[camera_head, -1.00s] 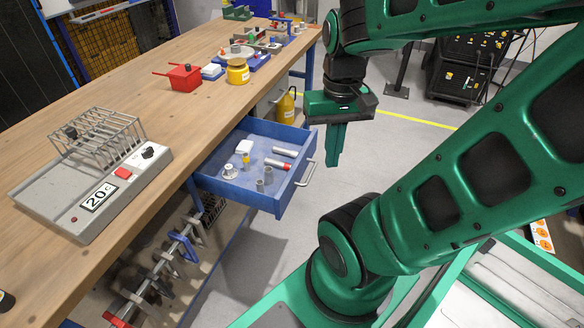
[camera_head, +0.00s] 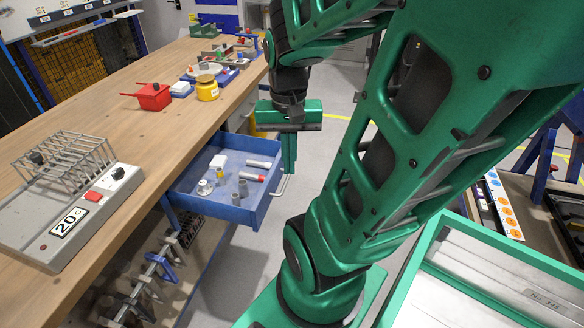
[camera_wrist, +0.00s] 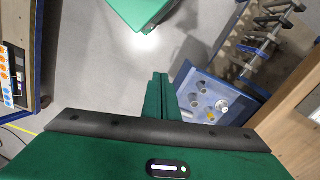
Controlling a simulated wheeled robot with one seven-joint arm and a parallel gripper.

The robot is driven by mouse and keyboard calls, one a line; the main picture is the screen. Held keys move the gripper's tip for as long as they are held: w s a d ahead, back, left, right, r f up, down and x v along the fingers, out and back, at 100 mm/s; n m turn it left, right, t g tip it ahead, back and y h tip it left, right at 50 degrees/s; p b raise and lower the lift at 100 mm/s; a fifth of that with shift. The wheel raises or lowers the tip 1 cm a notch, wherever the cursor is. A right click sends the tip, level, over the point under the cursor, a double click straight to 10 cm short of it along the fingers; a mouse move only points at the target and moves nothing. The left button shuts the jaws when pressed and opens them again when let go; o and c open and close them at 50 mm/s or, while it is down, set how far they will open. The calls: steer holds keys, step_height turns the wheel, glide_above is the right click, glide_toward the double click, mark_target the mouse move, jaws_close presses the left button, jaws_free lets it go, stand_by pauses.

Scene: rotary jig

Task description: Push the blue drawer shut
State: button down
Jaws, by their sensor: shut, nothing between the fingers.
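The blue drawer (camera_head: 222,206) stands pulled out from under the wooden workbench. Inside it lie a white block, grey cylinders and a red-tipped cylinder. A silver handle (camera_head: 281,186) is on its front. My green gripper (camera_head: 289,168) is shut and empty, pointing down beside the drawer's front; in the head view it overlaps the front's far end. In the wrist view the shut fingers (camera_wrist: 160,90) appear just left of the drawer (camera_wrist: 207,85). I cannot tell whether they touch it.
The wooden workbench (camera_head: 125,135) carries a grey heating unit with a wire rack (camera_head: 65,160), a red box (camera_head: 153,96) and a yellow pot (camera_head: 207,88). Metal parts hang on a rail (camera_head: 155,265) below. Grey floor is open beyond the drawer front.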

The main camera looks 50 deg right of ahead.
steer(key=w+d+f+m+t+y, duration=0.1)
steer(key=d+f+m+t, duration=0.2)
steer(key=d+f+m, duration=0.6)
steer(key=w+d+f+m+t+y, duration=0.15)
steer(key=d+f+m, duration=0.35)
steer(key=d+m, duration=0.75)
steer(key=w+a+f, duration=0.3)
steer(key=w+f, duration=0.5)
steer(key=shift+f, duration=0.15)
steer(key=shift+t+h, duration=0.25)
